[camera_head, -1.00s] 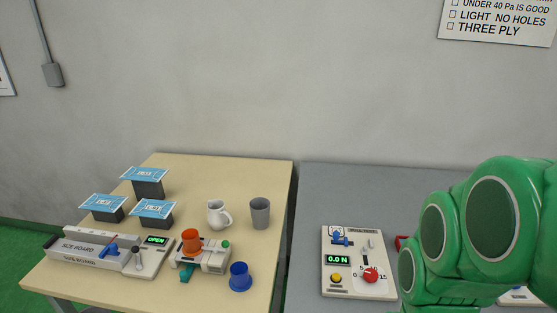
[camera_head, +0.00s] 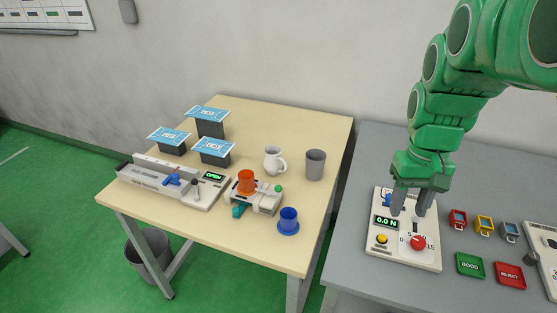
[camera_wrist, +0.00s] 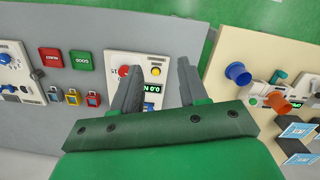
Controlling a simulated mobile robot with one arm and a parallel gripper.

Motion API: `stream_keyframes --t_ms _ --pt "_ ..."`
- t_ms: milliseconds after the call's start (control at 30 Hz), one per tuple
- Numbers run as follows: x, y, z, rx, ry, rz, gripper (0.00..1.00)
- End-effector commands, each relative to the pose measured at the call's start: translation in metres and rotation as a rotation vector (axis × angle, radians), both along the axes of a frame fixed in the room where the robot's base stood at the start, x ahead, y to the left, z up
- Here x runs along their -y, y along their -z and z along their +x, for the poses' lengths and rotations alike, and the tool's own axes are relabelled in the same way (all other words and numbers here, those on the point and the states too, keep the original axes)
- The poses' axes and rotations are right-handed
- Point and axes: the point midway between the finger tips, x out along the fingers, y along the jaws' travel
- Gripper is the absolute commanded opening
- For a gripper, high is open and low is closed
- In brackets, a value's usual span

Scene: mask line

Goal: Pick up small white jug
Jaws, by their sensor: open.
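The small white jug (camera_head: 274,160) stands upright on the beige table (camera_head: 262,253), left of a grey cup, with its handle to the right. I cannot make it out in the wrist view. My gripper (camera_head: 411,214) is open and empty, pointing down over the force-gauge panel (camera_head: 405,257) on the grey table, well to the right of the jug. In the wrist view the two fingers (camera_wrist: 160,85) are spread apart with nothing between them.
A grey cup (camera_head: 315,165) stands close to the jug's right. An orange cup (camera_head: 246,182) on a white device and a blue cup (camera_head: 288,221) are in front. Blue-topped blocks (camera_head: 214,150) and a size board (camera_head: 165,181) are left. A gap separates the two tables.

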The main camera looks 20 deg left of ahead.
Motion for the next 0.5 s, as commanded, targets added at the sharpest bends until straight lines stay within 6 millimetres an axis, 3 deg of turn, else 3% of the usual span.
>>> stream_keyframes --t_ms 100,500 --pt "-0.016 0.000 0.029 0.007 -0.044 0.001 0.43" --pt "-0.074 0.013 0.115 0.023 -0.192 0.007 0.43"
